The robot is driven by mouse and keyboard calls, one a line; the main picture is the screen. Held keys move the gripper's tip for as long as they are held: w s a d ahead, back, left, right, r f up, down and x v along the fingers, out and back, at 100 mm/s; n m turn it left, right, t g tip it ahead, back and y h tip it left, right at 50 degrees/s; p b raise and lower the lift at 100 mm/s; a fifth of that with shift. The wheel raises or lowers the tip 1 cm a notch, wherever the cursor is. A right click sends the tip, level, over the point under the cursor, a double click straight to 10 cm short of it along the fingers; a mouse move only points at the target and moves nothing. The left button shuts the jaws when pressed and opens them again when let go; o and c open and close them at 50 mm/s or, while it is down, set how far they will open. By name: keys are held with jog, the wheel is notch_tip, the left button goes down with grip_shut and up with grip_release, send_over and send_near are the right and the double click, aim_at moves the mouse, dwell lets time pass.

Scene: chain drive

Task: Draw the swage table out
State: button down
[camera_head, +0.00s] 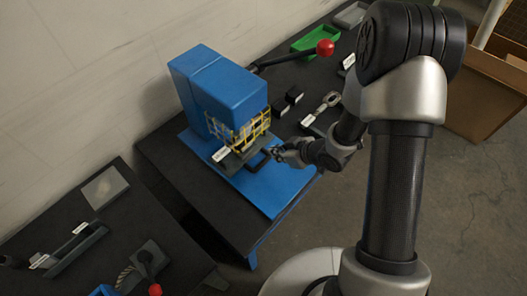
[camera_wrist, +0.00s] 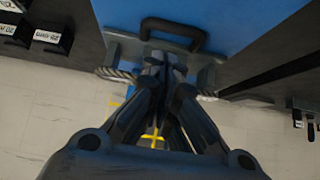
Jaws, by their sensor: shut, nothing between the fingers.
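The blue swage press (camera_head: 218,85) stands on a blue base plate (camera_head: 272,192). The swage table (camera_head: 232,163) is a dark grey slab low at its front, under a yellow mesh guard (camera_head: 250,132), with a black handle (camera_head: 260,163) on its front edge. In the wrist view the grey table (camera_wrist: 122,48) lies partly behind my fingers, and its black handle (camera_wrist: 172,27) shows just past the fingertips. My gripper (camera_head: 277,152) is shut and empty, close to the handle; it also fills the wrist view's middle (camera_wrist: 163,65). Whether it touches the handle I cannot tell.
A black lever with a red knob (camera_head: 325,47) sticks out from the press to the right. Small black blocks (camera_head: 287,100) and a green tray (camera_head: 315,40) lie behind on the black bench (camera_head: 165,160). A second bench (camera_head: 60,265) stands at lower left. Open floor lies in front.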

jog(key=b, duration=0.2)
send_near(257, 154)
jog(key=x, duration=0.5)
jog(key=shift+a, duration=0.3)
jog(key=shift+d, duration=0.1)
